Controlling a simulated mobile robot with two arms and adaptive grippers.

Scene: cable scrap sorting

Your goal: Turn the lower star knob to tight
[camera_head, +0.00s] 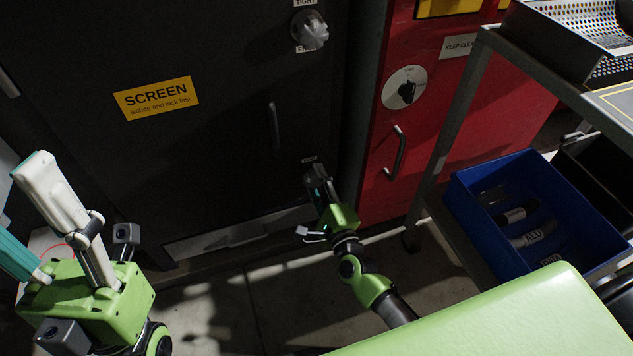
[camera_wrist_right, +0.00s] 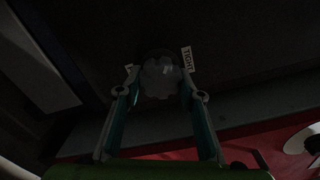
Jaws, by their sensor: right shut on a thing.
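The lower star knob (camera_wrist_right: 160,78) is a grey, lobed knob on the dark cabinet door, seen dimly between my right fingertips in the right wrist view. A white TIGHT label (camera_wrist_right: 188,59) sits just to its right there, and a second label edge (camera_wrist_right: 130,70) shows at its left, partly hidden. My right gripper (camera_wrist_right: 158,88) is shut on the knob, one finger on each side. In the head view my right gripper (camera_head: 316,180) covers the knob low on the door. Its exact turn is too dark to tell. My left gripper (camera_head: 20,208) is open and empty at the far left.
The upper star knob (camera_head: 313,35) sits above on the dark cabinet (camera_head: 220,150), which bears a yellow SCREEN label (camera_head: 156,98). A red cabinet (camera_head: 375,190) with a rotary switch (camera_head: 405,91) stands right.

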